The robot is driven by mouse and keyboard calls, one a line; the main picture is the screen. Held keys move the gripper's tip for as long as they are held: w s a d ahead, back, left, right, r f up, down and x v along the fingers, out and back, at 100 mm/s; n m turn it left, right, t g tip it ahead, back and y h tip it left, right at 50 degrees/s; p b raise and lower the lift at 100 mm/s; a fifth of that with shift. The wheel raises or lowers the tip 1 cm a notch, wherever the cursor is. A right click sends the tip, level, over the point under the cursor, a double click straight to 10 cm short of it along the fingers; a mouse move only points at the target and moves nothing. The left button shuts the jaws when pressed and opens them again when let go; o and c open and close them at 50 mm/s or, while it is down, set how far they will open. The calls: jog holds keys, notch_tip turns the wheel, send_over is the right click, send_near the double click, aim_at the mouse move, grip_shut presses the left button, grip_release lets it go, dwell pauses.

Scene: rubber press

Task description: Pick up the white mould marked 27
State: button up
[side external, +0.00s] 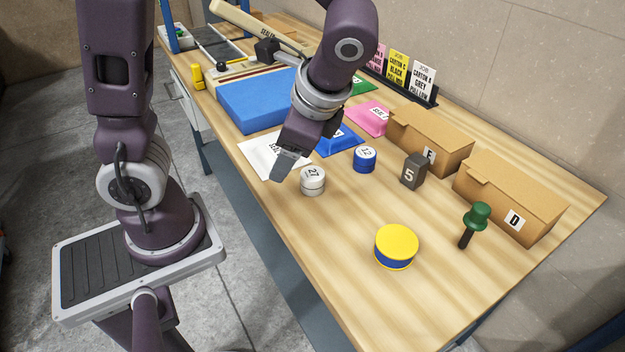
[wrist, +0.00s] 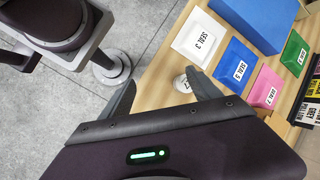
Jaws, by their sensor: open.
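The white mould marked 27 (side external: 313,181) is a short white cylinder standing upright on the wooden table, with its number on top. In the wrist view the mould (wrist: 181,84) shows between the two fingers, partly hidden by my gripper. My gripper (side external: 288,166) hangs just to the left of the mould in the side view, near its top. In the wrist view my gripper (wrist: 166,92) has its fingers spread apart and holds nothing. I cannot tell how far the fingertips are from the mould.
A blue mould marked 12 (side external: 364,160) stands to the right. Cartons line the back.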

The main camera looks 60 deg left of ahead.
aim_at(318, 181)
jog(key=w+f+m+y, duration=0.2)
jog(key=f+m, duration=0.1)
jog(key=f, duration=0.1)
jog(key=w+f+m+t+y, duration=0.1)
jog(key=w+f+m+y, duration=0.1)
jog(key=f+m+y, duration=0.1)
jog(key=w+f+m+y, duration=0.2)
jog(key=f+m, duration=0.1)
jog(key=f, duration=0.2)
jog(key=shift+w+d+m+t+y, duration=0.3)
jog(key=shift+w+d+y, duration=0.1)
jog(key=x, duration=0.4)
jog(key=w+x, duration=0.1)
jog(key=x, duration=0.2)
jog(key=shift+a+f, duration=0.1)
grip_shut()
